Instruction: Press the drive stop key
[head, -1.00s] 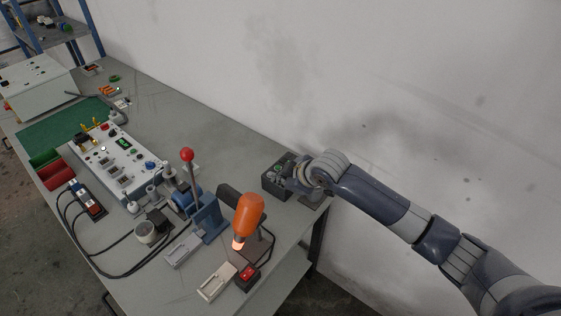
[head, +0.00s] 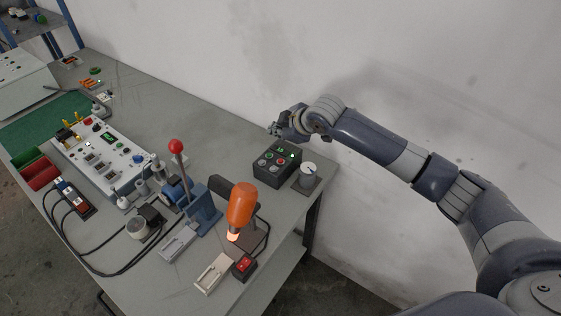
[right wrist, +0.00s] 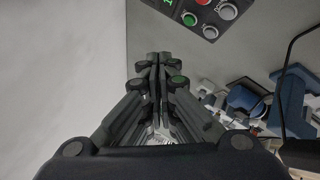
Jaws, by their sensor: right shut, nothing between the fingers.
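A dark control box (head: 266,176) stands near the table's right end, with a small green display and several round keys. One key is red (head: 281,162); it also shows at the top edge of the right wrist view (right wrist: 203,2). Beside it there are a green key (right wrist: 190,19) and pale grey keys (right wrist: 228,11). Labels are too small to read, so I cannot tell which key is drive stop. My right gripper (head: 274,130) is shut and empty, just behind the box, touching no key. Its closed fingertips (right wrist: 159,56) show in the right wrist view. My left gripper is not in view.
A grey knob unit (head: 308,171) stands right of the box. The wall rises behind the table (head: 210,120), whose back strip is clear.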

